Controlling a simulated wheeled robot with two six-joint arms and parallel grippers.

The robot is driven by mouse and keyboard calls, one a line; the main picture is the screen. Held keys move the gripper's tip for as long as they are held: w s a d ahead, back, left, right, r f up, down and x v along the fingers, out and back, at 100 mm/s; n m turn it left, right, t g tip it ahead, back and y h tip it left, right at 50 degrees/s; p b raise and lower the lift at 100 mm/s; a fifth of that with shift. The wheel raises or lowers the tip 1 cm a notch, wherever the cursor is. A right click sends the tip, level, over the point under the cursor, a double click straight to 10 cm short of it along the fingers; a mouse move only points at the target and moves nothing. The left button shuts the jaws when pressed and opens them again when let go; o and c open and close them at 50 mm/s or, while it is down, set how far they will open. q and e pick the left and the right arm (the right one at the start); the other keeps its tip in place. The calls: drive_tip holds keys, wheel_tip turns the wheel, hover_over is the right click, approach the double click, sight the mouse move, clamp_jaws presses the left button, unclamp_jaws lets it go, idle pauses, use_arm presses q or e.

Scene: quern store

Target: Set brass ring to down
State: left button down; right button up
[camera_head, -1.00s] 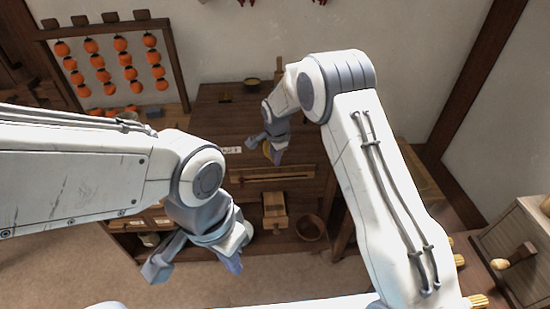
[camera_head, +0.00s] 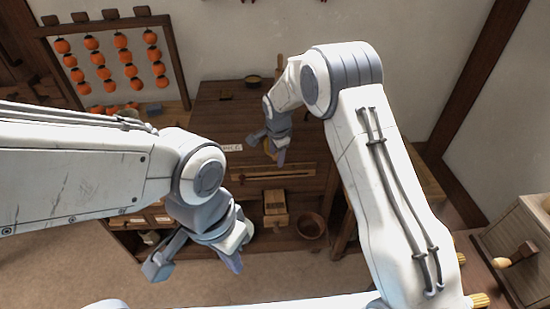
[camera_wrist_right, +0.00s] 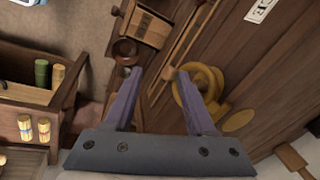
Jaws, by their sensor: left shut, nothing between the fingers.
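The brass ring (camera_wrist_right: 213,78) is a round yellow ring on the dark wooden front in the right wrist view. A small yellow part of it (camera_head: 268,147) shows in the head view, mostly hidden by my right gripper (camera_head: 280,160). In the right wrist view my right gripper (camera_wrist_right: 155,72) is open, its two fingers apart with nothing held. Its right finger overlaps the ring's left side in the picture; I cannot tell whether they touch. My left gripper (camera_head: 232,262) is shut and empty, low at the left, well away from the ring.
The wooden cabinet (camera_head: 215,115) carries a white label (camera_head: 231,148), a long slot, a small wooden box (camera_head: 275,205) and a round bowl (camera_head: 311,225). An orange-beaded frame (camera_head: 112,62) stands at the left. A wooden box with a handle (camera_head: 520,245) is at the right.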

drive_tip(key=b+v, duration=0.1)
drive_tip(key=v, duration=0.8)
drive_tip(key=shift+a+b, duration=0.25)
drive_tip(key=shift+b, duration=0.05)
drive_tip(key=shift+f, duration=0.2)
drive_tip(key=c, duration=0.6)
drive_tip(key=f, duration=0.2)
drive_tip(key=f+t+p, duration=0.1)
drive_tip(key=f, duration=0.2)
drive_tip(key=f+t+y+p, duration=0.1)
drive_tip(key=f, duration=0.1)
drive_tip(key=shift+w+a+f, duration=0.15)
drive_tip(key=shift+a+f, duration=0.15)
drive_tip(key=shift+a, duration=0.05)
clamp_jaws()
drive_tip(key=m+t+y+p, duration=0.25)
drive_tip(key=t+p, duration=0.25)
drive_tip(key=t, duration=0.4)
approach(276, 158)
drive_tip(key=p+x, duration=0.3)
drive_tip(key=x, duration=0.2)
drive_tip(key=shift+a+p, duration=0.1)
drive_tip(key=shift+p, duration=0.2)
drive_tip(key=shift+x, duration=0.85)
